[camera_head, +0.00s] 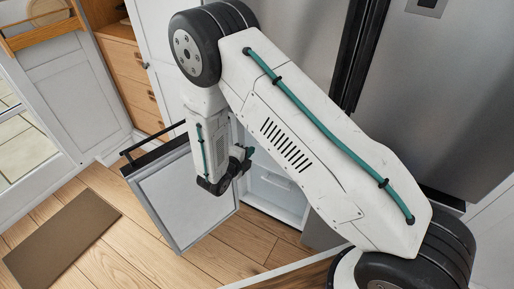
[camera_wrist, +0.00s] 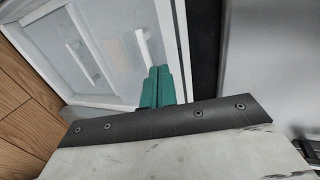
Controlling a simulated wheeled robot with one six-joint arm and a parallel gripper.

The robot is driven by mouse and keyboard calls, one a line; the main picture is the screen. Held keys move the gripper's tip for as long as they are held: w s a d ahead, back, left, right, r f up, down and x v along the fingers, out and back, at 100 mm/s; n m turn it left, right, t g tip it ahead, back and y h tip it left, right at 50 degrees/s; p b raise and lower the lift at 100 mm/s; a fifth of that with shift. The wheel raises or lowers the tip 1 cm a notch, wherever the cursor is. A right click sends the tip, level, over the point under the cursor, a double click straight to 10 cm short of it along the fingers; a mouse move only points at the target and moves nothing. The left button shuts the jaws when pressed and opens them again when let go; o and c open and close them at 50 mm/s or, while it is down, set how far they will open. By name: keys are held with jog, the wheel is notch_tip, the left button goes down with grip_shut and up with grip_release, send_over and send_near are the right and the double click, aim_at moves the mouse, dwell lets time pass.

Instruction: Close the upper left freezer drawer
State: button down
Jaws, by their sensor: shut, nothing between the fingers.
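The white freezer compartment (camera_head: 275,192) is open and partly hidden behind my arm in the head view. In the wrist view, pale drawer fronts with small handles fill the upper left, one front (camera_wrist: 105,55) showing clearly. I cannot tell how far any drawer stands out. My gripper (camera_head: 248,153) hangs in front of the open compartment. In the wrist view, its teal fingers (camera_wrist: 160,88) are together and empty, in front of the drawer area. Contact with a drawer cannot be made out.
An open door panel (camera_head: 185,195) with a black bar handle (camera_head: 150,140) stands left of my gripper. Steel fridge fronts (camera_head: 440,90) rise at the right. Wooden drawers (camera_head: 130,75) are at the back left. A brown mat (camera_head: 62,240) lies on the wooden floor.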

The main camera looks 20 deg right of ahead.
jog(key=s+d+f+m+h, duration=0.2)
jog(key=s+d+f+m, duration=0.4)
jog(key=m, duration=0.3)
jog(key=w+d+r+m+t, duration=0.2)
jog(key=w+d+m, duration=0.6)
jog(key=d+m, duration=0.1)
jog(key=shift+d+r+h, duration=0.2)
jog(key=shift+d+h, duration=0.1)
jog(key=shift+d, duration=0.4)
